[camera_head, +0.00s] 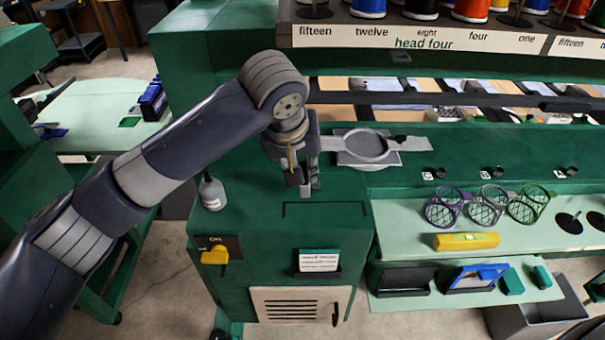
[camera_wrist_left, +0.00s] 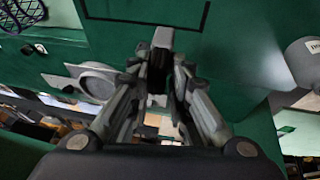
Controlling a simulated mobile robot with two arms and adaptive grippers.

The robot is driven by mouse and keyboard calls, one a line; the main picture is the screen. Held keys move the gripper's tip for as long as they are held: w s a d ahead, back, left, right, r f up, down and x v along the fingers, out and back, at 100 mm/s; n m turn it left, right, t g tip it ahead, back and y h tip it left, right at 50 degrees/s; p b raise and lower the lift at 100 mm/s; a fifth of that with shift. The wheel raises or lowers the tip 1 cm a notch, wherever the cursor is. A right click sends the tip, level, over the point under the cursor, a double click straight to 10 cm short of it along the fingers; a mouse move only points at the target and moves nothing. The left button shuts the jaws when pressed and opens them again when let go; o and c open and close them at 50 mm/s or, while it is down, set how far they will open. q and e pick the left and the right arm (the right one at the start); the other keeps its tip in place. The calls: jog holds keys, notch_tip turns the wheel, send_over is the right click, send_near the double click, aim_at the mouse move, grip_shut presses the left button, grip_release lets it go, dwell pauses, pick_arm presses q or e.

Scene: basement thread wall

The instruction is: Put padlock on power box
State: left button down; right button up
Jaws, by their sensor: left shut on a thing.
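The power box (camera_head: 270,260) is a green cabinet with a yellow switch (camera_head: 214,255) on its front and a dark rectangular outline (camera_head: 326,203) on its top. My left gripper (camera_head: 303,182) is over the top of the box, to the left of the outline, and points down. In the left wrist view, my left gripper (camera_wrist_left: 160,72) is shut on a small grey and dark thing (camera_wrist_left: 163,38), which looks like the padlock. The fingers hide much of it, and I cannot tell whether it touches the box top. My right gripper is out of view.
A grey bottle (camera_head: 212,193) stands at the box's left edge. A grey ring-shaped holder (camera_head: 360,146) lies behind the gripper. To the right, a pale shelf holds mesh cups (camera_head: 487,205) and a yellow level (camera_head: 466,241). The front of the box top is clear.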

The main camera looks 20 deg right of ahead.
pick_arm(q)
jog(key=shift+f+p, duration=0.7)
jog(key=shift+f, duration=1.15)
jog(key=c, duration=1.5)
grip_release()
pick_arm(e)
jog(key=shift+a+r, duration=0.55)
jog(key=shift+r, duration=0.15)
pick_arm(q)
jog(key=shift+s+r, duration=0.1)
jog(key=shift+r, duration=0.4)
jog(key=b+v, duration=0.2)
jog(key=v, duration=0.9)
jog(key=shift+s+a, duration=0.1)
jog(key=shift+a, duration=0.05)
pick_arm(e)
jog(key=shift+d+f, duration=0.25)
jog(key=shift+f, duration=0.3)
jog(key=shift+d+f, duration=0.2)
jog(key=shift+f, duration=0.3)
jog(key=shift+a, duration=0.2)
